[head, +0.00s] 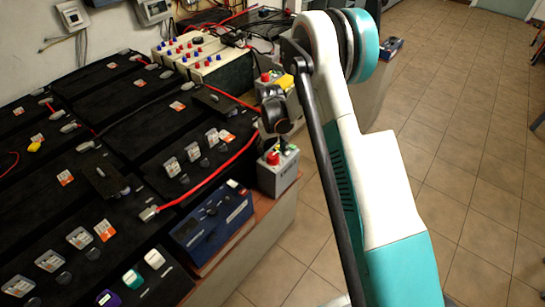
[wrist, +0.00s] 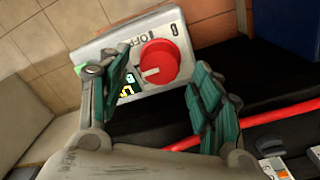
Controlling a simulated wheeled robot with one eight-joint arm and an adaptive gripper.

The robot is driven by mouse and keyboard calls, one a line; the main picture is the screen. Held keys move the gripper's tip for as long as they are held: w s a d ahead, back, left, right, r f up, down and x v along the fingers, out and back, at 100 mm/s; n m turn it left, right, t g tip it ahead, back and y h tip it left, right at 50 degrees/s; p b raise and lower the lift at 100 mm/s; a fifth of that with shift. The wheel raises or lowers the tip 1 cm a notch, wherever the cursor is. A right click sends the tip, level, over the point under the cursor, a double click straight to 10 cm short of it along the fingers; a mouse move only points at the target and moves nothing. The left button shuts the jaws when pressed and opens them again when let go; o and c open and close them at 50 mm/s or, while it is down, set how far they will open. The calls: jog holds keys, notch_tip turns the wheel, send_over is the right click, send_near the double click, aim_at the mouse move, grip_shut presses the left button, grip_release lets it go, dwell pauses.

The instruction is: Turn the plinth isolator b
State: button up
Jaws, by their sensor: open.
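In the wrist view, a light grey isolator box (wrist: 184,40) carries a round red knob (wrist: 160,62) with a pale pointer bar. "OFF" is printed beside the knob, and a small dark label with yellow marks is partly hidden by a finger. My gripper (wrist: 161,62) is open, its teal-padded fingers on either side of the knob; I cannot tell whether they touch it. In the head view, a grey isolator box (head: 282,178) with a red knob (head: 272,158) stands at the bench's right end, just below my dark gripper (head: 278,138).
Another grey box with a red knob (head: 266,77) stands further back. Black batteries (head: 120,130) with red cables fill the bench at left. A blue box (head: 212,220) sits at the bench's front edge. Tiled floor (head: 460,110) at right is clear.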

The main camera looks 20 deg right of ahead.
jog(key=shift+f, duration=1.15)
jog(key=c, duration=1.1)
